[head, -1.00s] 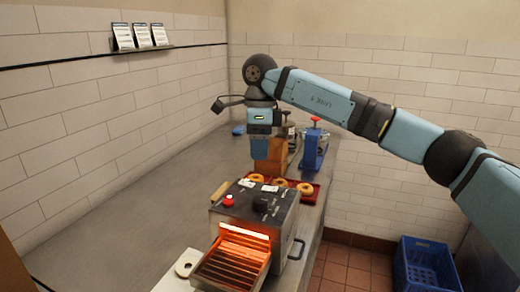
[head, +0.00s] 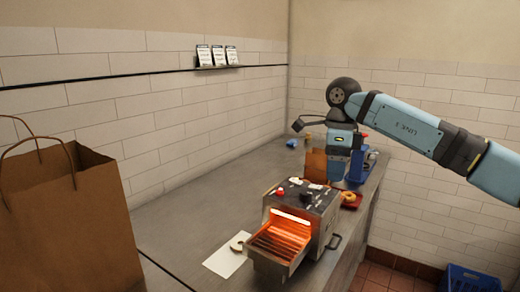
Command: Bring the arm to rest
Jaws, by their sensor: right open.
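My right arm (head: 405,125) comes in from the right, raised over the far part of the counter. My right gripper (head: 338,168) hangs down at its end, behind the toaster and in front of the blue machine. Its jaws are open and I see nothing between them, though the fingertips are small at this distance. My left gripper does not show.
A toaster (head: 318,206) with a glowing, open front stands on the counter (head: 190,232). A red tray (head: 352,203) with bagels is behind it. A paper bag (head: 75,225) is at left. A blue crate (head: 465,280) sits on the floor.

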